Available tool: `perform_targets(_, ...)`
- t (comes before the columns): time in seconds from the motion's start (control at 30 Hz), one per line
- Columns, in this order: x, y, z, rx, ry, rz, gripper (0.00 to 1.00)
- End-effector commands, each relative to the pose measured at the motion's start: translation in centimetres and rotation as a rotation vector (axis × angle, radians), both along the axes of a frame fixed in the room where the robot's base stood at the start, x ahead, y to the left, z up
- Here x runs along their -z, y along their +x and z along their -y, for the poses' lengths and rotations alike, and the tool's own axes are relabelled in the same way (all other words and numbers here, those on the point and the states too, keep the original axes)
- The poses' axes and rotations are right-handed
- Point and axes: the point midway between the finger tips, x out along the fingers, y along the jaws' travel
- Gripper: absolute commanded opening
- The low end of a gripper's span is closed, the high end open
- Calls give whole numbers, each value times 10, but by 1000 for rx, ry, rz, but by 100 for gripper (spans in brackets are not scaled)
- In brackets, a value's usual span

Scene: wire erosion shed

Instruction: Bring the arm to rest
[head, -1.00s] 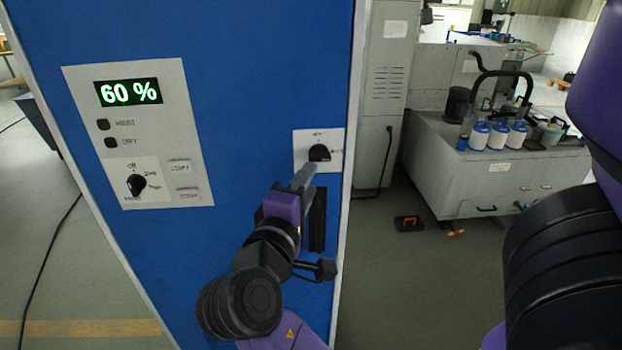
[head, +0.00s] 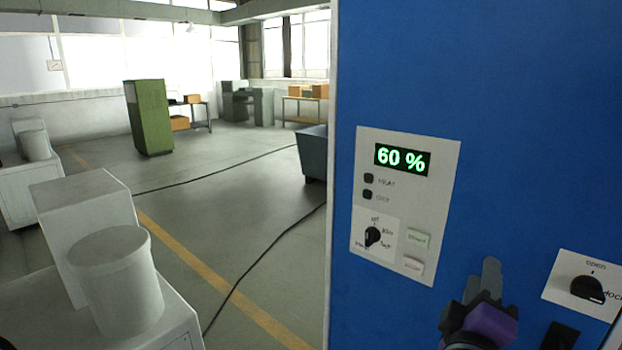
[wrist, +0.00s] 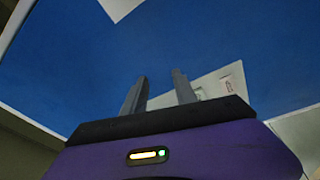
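My gripper (head: 491,268) is in front of the blue cabinet (head: 420,70), left of the open/lock knob (head: 587,290) and apart from it. In the wrist view its two fingers (wrist: 158,92) stand apart with nothing between them, pointing toward the blue face. The black open/lock knob sits on a white plate and appears turned toward the lock side. Most of my arm is out of the head view.
A control panel (head: 430,150) on the cabinet reads 60 % and has two buttons and a selector knob (head: 373,237). A white bucket (head: 115,285) stands at lower left. A green cabinet (head: 148,117) is farther back. Dark cables cross the open floor.

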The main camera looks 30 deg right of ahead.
Motion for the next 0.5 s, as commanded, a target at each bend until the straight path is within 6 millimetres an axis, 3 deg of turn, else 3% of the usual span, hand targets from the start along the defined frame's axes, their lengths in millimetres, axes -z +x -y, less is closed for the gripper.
perform_targets(0.1,33,25,-44,-274,82,73,34)
perform_targets(0.2,61,31,-86,-481,194,143,34)
perform_targets(0.37,99,13,-147,-733,418,249,34)
perform_targets(0.5,122,-20,-187,-872,631,338,34)
